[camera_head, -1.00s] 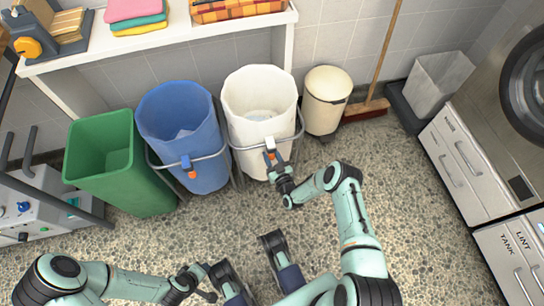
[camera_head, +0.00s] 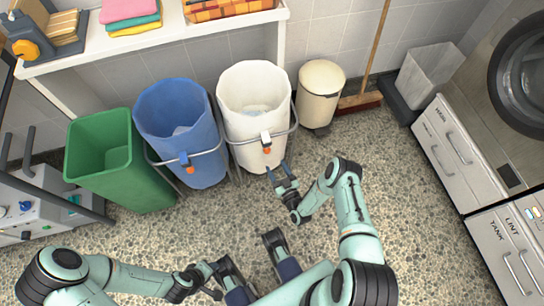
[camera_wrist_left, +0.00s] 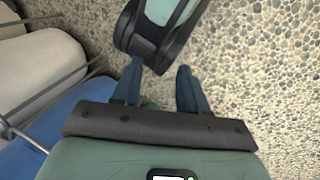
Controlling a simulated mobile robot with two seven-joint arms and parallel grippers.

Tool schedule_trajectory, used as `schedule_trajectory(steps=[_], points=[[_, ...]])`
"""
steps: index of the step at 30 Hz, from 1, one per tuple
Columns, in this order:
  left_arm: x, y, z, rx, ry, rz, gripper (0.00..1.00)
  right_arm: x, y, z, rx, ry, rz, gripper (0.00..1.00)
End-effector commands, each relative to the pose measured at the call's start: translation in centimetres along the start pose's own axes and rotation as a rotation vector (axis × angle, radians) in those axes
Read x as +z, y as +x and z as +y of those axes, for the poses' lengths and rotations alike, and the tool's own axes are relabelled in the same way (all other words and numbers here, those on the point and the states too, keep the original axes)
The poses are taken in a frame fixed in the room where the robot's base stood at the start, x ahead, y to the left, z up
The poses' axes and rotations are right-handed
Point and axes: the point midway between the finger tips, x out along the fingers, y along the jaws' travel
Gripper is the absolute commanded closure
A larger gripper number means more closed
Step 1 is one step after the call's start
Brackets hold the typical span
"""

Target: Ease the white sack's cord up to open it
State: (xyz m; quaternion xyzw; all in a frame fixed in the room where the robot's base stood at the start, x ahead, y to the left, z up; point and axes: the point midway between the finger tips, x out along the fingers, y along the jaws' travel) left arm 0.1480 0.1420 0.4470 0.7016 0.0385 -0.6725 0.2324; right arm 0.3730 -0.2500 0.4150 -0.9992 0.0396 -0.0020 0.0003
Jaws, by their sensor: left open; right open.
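The white sack (camera_head: 254,92) hangs in a wire frame in the head view, its mouth wide and round, with something pale inside. A small white cord lock with an orange button (camera_head: 267,150) sits on its front, by the frame's front bar. My right gripper (camera_head: 279,168) is open and empty, just below and in front of the cord lock, apart from it. My left gripper is low at the left in the head view; in the left wrist view (camera_wrist_left: 158,88) it is open, with nothing held. The white sack (camera_wrist_left: 35,70) shows there at the left edge.
A blue sack (camera_head: 180,115) with a similar orange button and a green bin (camera_head: 110,165) stand left of the white sack. A cream bin (camera_head: 320,90), broom (camera_head: 362,100) and grey bin (camera_head: 430,75) stand right. Cabinets (camera_head: 460,150) line the right side. Speckled floor is free in front.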

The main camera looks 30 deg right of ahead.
Motion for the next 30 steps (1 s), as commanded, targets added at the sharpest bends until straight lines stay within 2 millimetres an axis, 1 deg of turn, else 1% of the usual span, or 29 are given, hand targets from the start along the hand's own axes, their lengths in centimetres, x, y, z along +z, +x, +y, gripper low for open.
schedule_trajectory(steps=[1, 3, 6, 9, 26, 28, 30], points=[[0.3, -0.3, 0.1, 0.001, 0.001, -0.009, 0.57, -0.1, -1.0, 0.0, 0.001, 0.001, -0.003, 0.42], [0.7, -0.5, 0.2, 0.001, 0.002, -0.019, 0.57, 0.0, -1.9, 0.0, 0.001, 0.000, -0.003, 0.42], [0.9, -0.7, 0.2, 0.001, 0.002, -0.027, 0.57, 0.0, -2.8, 0.0, 0.000, -0.001, 0.000, 0.42], [1.1, -0.7, 0.2, 0.001, 0.002, -0.031, 0.57, 0.0, -3.3, 0.0, 0.000, -0.001, 0.001, 0.42], [1.1, -0.7, 0.2, 0.001, 0.002, -0.031, 0.57, 0.0, -3.3, 0.0, 0.000, -0.001, 0.000, 0.42], [1.1, -1.0, 0.3, 0.001, 0.002, -0.032, 0.57, -0.3, -3.2, -0.2, -0.007, 0.006, -0.020, 0.42], [1.3, -1.9, 0.6, 0.002, 0.003, -0.038, 0.57, -0.9, -3.1, -0.9, -0.027, 0.027, -0.084, 0.42]])
